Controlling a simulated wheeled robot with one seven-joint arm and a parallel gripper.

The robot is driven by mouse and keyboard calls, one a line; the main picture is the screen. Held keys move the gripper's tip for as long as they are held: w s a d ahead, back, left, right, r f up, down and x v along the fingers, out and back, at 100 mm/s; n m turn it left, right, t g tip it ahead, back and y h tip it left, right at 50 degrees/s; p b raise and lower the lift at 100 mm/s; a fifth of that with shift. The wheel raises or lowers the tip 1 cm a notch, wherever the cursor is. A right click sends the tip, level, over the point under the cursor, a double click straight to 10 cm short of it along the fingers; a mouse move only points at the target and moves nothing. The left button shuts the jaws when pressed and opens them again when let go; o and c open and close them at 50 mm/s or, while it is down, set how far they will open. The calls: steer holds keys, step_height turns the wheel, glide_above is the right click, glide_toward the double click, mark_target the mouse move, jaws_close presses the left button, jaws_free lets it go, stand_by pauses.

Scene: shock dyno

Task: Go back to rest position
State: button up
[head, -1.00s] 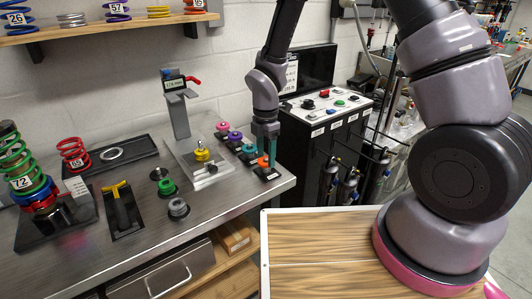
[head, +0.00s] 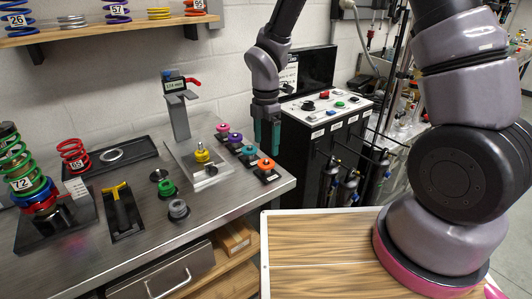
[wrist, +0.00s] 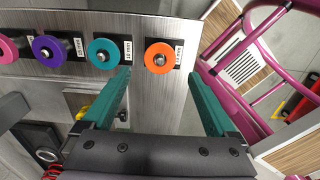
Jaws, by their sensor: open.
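My gripper (head: 267,136) is open and empty in the head view, with teal fingers pointing down above the bench's right end. In the wrist view my gripper (wrist: 165,95) has its two fingers spread wide, with nothing between the tips. The orange knob (head: 266,163) stands on its small black base at the bench's right corner, just below the fingers and apart from them. It also shows in the wrist view (wrist: 159,58), beyond the fingertips, beside teal, purple and pink knobs in a row.
The steel bench (head: 120,262) holds a gauge stand (head: 178,115), a yellow knob (head: 202,156), a green piece (head: 167,187) and a red spring (head: 73,155). A black control cabinet (head: 300,150) stands close right of my gripper. A wood-topped surface (head: 315,250) is in front.

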steer(key=s+d+r+m+t, duration=0.1)
steer(key=d+r+m, duration=0.4)
steer(key=r, duration=0.3)
steer(key=d+r+m+t+y, duration=0.1)
steer(key=d+r+m, duration=0.35)
steer(key=r, duration=0.25)
steer(key=s+d+r+m+t, duration=0.1)
steer(key=d+r+m, duration=0.4)
steer(key=r, duration=0.3)
steer(key=s+d+r+m+t+y, duration=0.1)
steer(key=s+d+r+m+t, duration=0.3)
steer(key=s+d+r+m, duration=0.4)
steer(key=s+r+m, duration=0.1)
steer(key=s+m, duration=0.1)
steer(key=m, duration=0.4)
steer(key=shift+s+d, duration=0.15)
